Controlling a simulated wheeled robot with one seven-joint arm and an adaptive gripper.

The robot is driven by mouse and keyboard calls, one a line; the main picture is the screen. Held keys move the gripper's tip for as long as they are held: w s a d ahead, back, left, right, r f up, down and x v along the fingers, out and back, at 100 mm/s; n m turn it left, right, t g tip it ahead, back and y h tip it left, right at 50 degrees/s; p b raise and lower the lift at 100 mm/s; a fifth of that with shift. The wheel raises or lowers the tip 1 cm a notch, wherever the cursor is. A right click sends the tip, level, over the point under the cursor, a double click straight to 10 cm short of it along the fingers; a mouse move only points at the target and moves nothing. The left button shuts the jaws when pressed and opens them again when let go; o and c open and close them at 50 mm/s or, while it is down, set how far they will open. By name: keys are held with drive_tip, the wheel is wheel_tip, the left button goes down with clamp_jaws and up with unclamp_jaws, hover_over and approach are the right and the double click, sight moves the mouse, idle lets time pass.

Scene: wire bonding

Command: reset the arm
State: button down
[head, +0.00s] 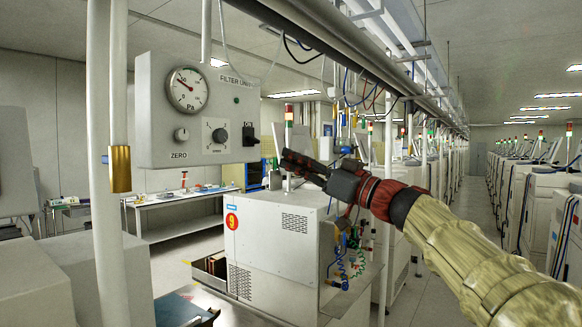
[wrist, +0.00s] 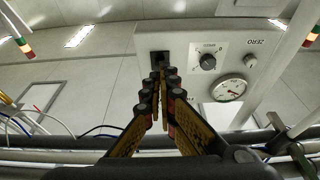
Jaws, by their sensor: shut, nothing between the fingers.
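My gripper (head: 287,163) is at the end of my sleeved arm, which reaches in from the lower right in the head view. Its fingers are together and hold nothing. In the wrist view the fingers (wrist: 163,75) point up and meet near the black switch (wrist: 159,60) of the filter unit panel. The grey filter unit panel (head: 150,130) hangs at the left in the head view, with a round gauge (head: 188,90), knobs and a black switch (head: 250,134). My gripper is right of the panel there; whether it touches the switch I cannot tell.
A white machine (head: 275,245) with a red number 9 label stands below my gripper. A white vertical pole (head: 103,200) is at the left. An overhead rail (head: 350,50) runs above my arm. Rows of machines (head: 515,195) line the aisle at the right, which has open floor.

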wheel_tip(320, 180, down, 18)
drive_tip(key=r+m+g+h, duration=0.1)
drive_tip(key=m+g+h, duration=0.25)
drive_tip(key=m, duration=0.35)
drive_tip(key=s+d+f+m+g+h+p, duration=0.1)
drive_tip(key=s+f+m+h, duration=0.1)
drive_tip(key=s+f, duration=0.35)
drive_tip(key=s+d+f+m+g+h, duration=0.1)
drive_tip(key=s+f+h, duration=0.15)
drive_tip(key=f, duration=0.65)
drive_tip(key=s+d+f+m+g+h+p, duration=0.1)
drive_tip(key=s+d+f+h, duration=0.25)
drive_tip(key=s+f, duration=0.35)
drive_tip(key=s+d+f+m+g+h+p, duration=0.15)
drive_tip(key=s+d+f, duration=0.35)
drive_tip(key=s, duration=0.5)
drive_tip(key=s+d+n+h+p, duration=0.2)
drive_tip(key=s+d, duration=0.3)
drive_tip(key=s, duration=0.7)
drive_tip(key=shift+s+h+p, duration=0.35)
drive_tip(key=shift+h+p, duration=0.5)
drive_tip(key=shift+h, duration=0.05)
